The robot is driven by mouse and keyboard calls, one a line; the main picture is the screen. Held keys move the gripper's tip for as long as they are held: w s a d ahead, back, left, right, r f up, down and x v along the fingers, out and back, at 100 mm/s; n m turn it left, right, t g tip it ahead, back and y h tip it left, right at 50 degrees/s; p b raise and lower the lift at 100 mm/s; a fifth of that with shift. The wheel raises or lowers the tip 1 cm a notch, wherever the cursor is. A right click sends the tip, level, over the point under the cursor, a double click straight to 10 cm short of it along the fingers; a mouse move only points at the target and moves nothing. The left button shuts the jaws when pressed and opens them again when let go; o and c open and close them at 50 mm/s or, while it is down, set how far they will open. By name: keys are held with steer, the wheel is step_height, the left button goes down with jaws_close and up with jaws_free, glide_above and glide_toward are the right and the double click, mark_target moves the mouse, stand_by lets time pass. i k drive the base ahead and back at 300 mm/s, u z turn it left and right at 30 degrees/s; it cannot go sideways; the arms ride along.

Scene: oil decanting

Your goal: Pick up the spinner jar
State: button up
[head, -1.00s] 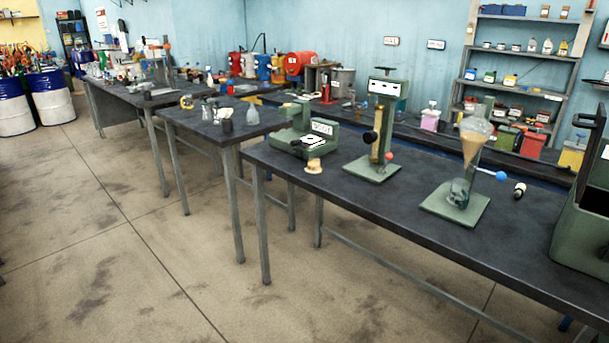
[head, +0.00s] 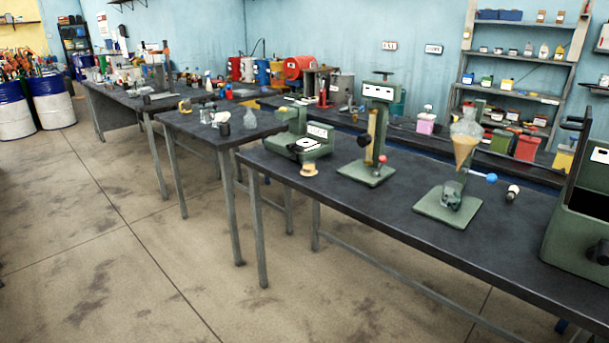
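No jar in the head view is marked as the spinner jar, so I cannot tell for sure which one it is. A small tan, cork-like piece (head: 309,170) sits near the front edge of the same bench, by a green bench instrument (head: 303,143). My gripper is not in view.
The near bench (head: 400,215) also carries a green upright stand (head: 376,130), a small dark-and-white bottle (head: 512,193) and a large green open-fronted box (head: 583,225). A middle table (head: 180,120) holds glassware. The floor (head: 110,230) in front is clear.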

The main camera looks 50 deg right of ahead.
mark_target(308, 167)
steer(key=z, duration=0.05)
steer(key=i, duration=0.95)
steer(key=u, duration=0.05)
